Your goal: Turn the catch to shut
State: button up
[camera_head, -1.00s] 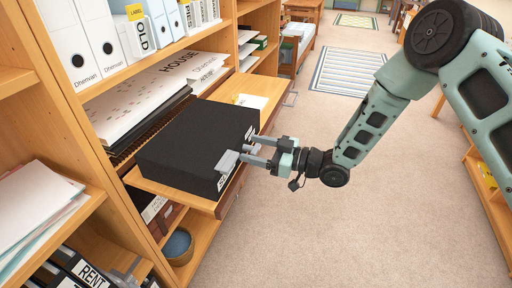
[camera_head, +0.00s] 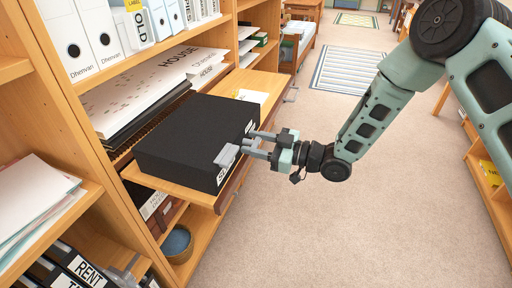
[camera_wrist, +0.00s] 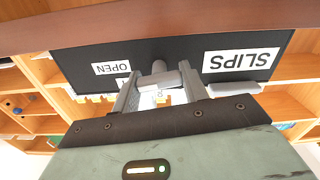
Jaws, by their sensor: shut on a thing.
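A black box (camera_head: 190,135) lies on a pulled-out wooden board of the shelf unit. Its front carries a SLIPS label (camera_wrist: 241,60) and an OPEN label (camera_wrist: 111,68), both upside down in the wrist view. The catch (camera_wrist: 158,76) is a small grey bar with a round knob on the box front, between the labels. My gripper (camera_head: 257,143) reaches the box front from the right. In the wrist view its fingers (camera_wrist: 160,90) are shut on the catch, one on each side. Another label beside the left finger is mostly hidden. A grey ledge (camera_head: 227,156) sticks out of the box front.
The board (camera_head: 160,185) juts out under the box, with a drawer front below it. Shelves of binders (camera_head: 88,40) and papers (camera_head: 40,205) stand at left. A round basket (camera_head: 178,244) sits low down. Carpet (camera_head: 300,225) to the right is clear.

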jog(key=n+b, duration=0.2)
jog(key=b, duration=0.1)
jog(key=n+b, duration=0.3)
jog(key=b, duration=0.1)
jog(key=shift+s+f, duration=0.1)
jog(key=shift+f, duration=0.3)
jog(key=n+b, duration=0.5)
jog(key=b, duration=0.2)
jog(key=shift+f+b, duration=0.1)
jog(key=shift+b, duration=0.2)
jog(key=n+b, duration=0.4)
jog(key=b, duration=0.4)
jog(key=shift+n, duration=0.4)
jog(key=shift+s+r+n+b, duration=0.1)
jog(key=shift+r+n+b, duration=0.1)
jog(key=shift+n+b, duration=0.75)
jog(key=shift+r+b, duration=0.1)
jog(key=shift+b, duration=0.3)
jog(key=o, duration=1)
